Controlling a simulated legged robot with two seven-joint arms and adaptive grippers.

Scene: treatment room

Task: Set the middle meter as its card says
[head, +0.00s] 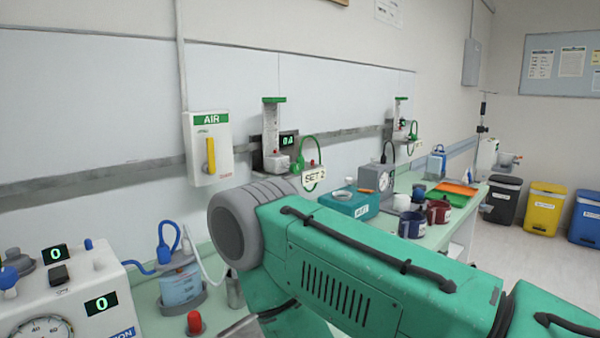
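A flow meter (271,130) with a clear upright tube and green cap is mounted on the wall rail. A small display (288,140) beside it shows green digits too small to read surely. A card (313,179) reading "SET 2" hangs at its lower right, near a green looped hose (306,152). A second, similar meter (400,117) is farther right along the rail; its card is too small to read. A green arm of mine crosses the lower middle and right. Neither gripper shows.
A white AIR box (208,148) with a yellow lever is left of the near meter. A suction unit (78,290) showing 0 stands lower left, beside a blue-lidded jar (180,283). Bins (542,208) stand far right.

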